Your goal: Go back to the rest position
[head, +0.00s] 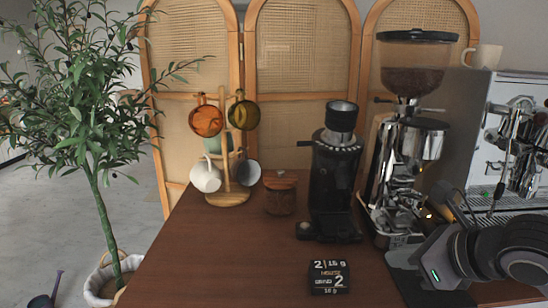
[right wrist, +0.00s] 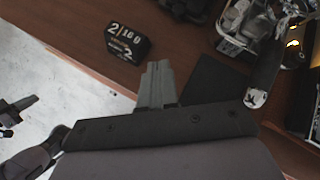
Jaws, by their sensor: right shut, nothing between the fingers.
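My right gripper (head: 398,259) comes in from the right in the head view, low over the right front of the brown cart top. In the right wrist view its two grey fingers (right wrist: 157,76) lie together, shut and empty. They point toward the black block with white numbers (right wrist: 126,42) and are apart from it.
The black block (head: 329,277) sits at the cart's front. A black grinder (head: 335,185), a lidded jar (head: 280,195) and a mug tree (head: 228,192) stand behind. A large grinder (head: 410,145) and espresso machine (head: 470,110) crowd the right. The cart's left front is clear.

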